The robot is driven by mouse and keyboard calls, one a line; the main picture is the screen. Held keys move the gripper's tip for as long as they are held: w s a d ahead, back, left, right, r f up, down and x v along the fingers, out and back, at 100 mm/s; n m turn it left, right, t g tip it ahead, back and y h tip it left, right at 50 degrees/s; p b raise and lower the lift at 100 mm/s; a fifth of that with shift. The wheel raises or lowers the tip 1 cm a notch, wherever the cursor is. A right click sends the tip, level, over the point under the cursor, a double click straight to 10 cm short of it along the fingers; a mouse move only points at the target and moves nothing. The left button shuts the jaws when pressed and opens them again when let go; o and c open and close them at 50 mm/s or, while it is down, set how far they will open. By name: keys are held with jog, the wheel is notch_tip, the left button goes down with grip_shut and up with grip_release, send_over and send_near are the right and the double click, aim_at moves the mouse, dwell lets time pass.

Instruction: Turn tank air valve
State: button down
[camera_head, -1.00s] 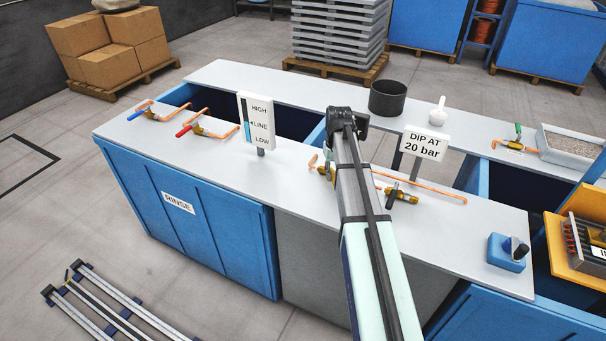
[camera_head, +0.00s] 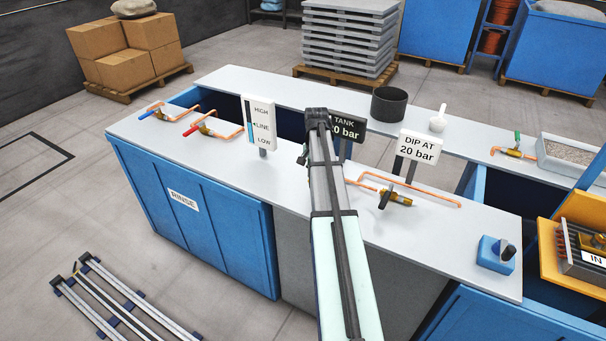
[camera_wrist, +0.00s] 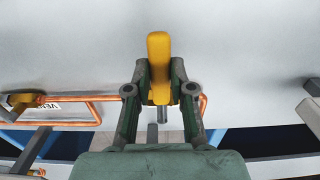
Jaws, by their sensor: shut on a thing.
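My gripper (camera_wrist: 160,80) is shut on a yellow valve handle (camera_wrist: 159,48) in the wrist view, with a finger on each side of it. The handle points up in that picture, and a grey stem shows below it. In the head view my arm covers the handle and most of my gripper. A black sign reading "TANK" and "20 bar" (camera_head: 346,127) stands just right of my arm's end. A brass valve with a dark handle (camera_head: 396,198) lies right of my arm on a copper pipe.
A "DIP AT 20 bar" sign (camera_head: 418,147) and a HIGH/LINE/LOW gauge (camera_head: 260,122) stand on the counter. A dark pot (camera_head: 389,104) and white scoop (camera_head: 438,121) are behind. A blue box (camera_head: 495,254) sits at the right end. Copper pipe (camera_wrist: 75,98) runs left of my gripper.

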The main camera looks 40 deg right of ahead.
dwell(0.4)
jog(key=c, duration=1)
grip_release()
jog(key=shift+r, duration=0.1)
notch_tip(320, 180, up, 12)
